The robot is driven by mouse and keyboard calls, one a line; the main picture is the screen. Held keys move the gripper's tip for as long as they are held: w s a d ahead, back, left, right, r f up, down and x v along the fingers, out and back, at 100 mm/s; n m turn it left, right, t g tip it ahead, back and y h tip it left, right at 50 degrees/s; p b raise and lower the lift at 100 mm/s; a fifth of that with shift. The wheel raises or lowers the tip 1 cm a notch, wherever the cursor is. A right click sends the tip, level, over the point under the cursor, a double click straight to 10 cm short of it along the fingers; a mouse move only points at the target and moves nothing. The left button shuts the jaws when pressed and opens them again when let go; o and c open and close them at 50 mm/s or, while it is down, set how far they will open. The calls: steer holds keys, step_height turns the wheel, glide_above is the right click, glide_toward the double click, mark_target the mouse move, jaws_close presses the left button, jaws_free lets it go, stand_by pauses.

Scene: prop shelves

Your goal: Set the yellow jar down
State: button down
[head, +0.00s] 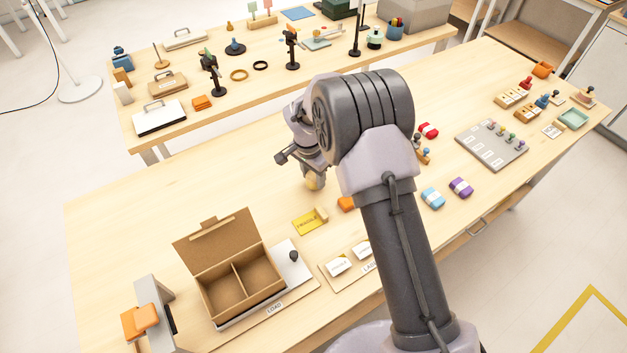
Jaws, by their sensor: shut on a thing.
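My gripper (314,172) points down over the middle of the near table, left of my large arm joint. It is shut on the yellow jar (314,184), of which only a small pale yellow part shows below the fingers. The rest of the jar is hidden by the gripper. I cannot tell whether the jar's base touches the table (180,205) or hangs just above it.
An open two-part cardboard box (240,285) stands at front left. The table left of my gripper is clear. My arm hides part of the table's middle.

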steer(key=shift+f, duration=0.65)
steer(key=c, duration=0.8)
jaws_free()
step_height(320, 180, up, 12)
steer(key=s+a+p, duration=0.1)
steer(key=p, duration=0.3)
step_height(320, 180, up, 12)
steer(key=t, duration=0.1)
glide_above(310, 178)
steer(key=s+d, duration=0.4)
steer(key=d, duration=0.1)
steer(key=s+d+r+n+y, duration=0.1)
steer(key=s+d+r, duration=0.2)
steer(key=s+r, duration=0.25)
steer(key=s+d+r+n+t, duration=0.1)
steer(key=s+r, duration=0.1)
steer(key=s, duration=0.4)
steer(key=s+d+r+t+y, duration=0.1)
steer(key=s+d+r, duration=0.1)
steer(key=s, duration=0.5)
steer(key=s+d+r+n+t, duration=0.1)
steer(key=s+d+r, duration=0.1)
steer(key=s, duration=0.5)
steer(key=shift+s+d+n+t+y, duration=0.2)
steer(key=shift+s+n+t+y, duration=0.1)
steer(key=shift+t+y, duration=0.1)
